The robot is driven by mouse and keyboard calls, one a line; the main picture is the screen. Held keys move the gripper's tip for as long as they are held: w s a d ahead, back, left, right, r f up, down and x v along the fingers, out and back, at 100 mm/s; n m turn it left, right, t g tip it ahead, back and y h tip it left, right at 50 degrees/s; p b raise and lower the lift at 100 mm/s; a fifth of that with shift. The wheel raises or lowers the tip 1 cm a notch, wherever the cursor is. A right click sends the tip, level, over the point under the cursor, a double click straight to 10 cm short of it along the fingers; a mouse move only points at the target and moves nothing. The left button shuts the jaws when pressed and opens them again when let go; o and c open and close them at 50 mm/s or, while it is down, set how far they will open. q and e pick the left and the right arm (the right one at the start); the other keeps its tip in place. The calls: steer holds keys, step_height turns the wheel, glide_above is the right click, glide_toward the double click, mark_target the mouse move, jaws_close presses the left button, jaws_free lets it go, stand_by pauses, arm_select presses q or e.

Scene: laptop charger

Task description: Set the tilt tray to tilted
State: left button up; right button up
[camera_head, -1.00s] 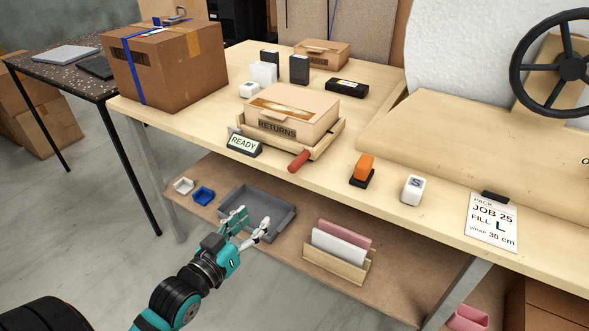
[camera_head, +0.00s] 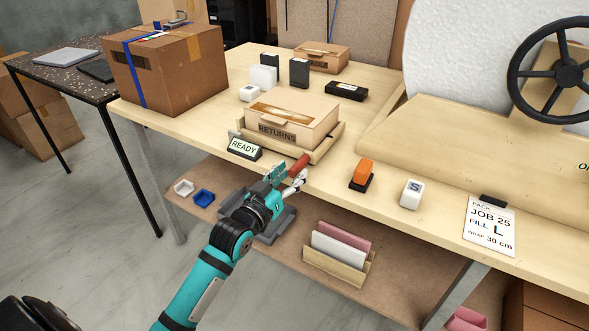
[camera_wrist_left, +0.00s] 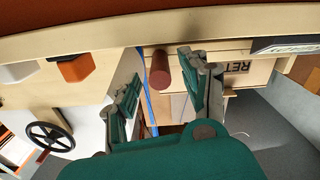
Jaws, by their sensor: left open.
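The tilt tray (camera_head: 327,146) is a light wooden tray on the bench, with a RETURNS carton (camera_head: 292,113) in it. Its red handle (camera_head: 299,163) sticks out at the front, over the bench edge. The tray looks roughly level with the bench. My left gripper (camera_head: 286,175) is open at the handle's outer end. Contact is not visible. My right gripper is not in view.
A READY sign (camera_head: 244,148) stands just left of the handle. An orange switch (camera_head: 362,173) and a white S block (camera_head: 411,193) are to the right. Below, the shelf holds a grey bin (camera_head: 276,228) and a wooden rack (camera_head: 336,265).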

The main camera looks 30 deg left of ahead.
arm_select(q)
steer(key=shift+w+d, duration=0.1)
steer(key=shift+w, duration=1)
jaws_close()
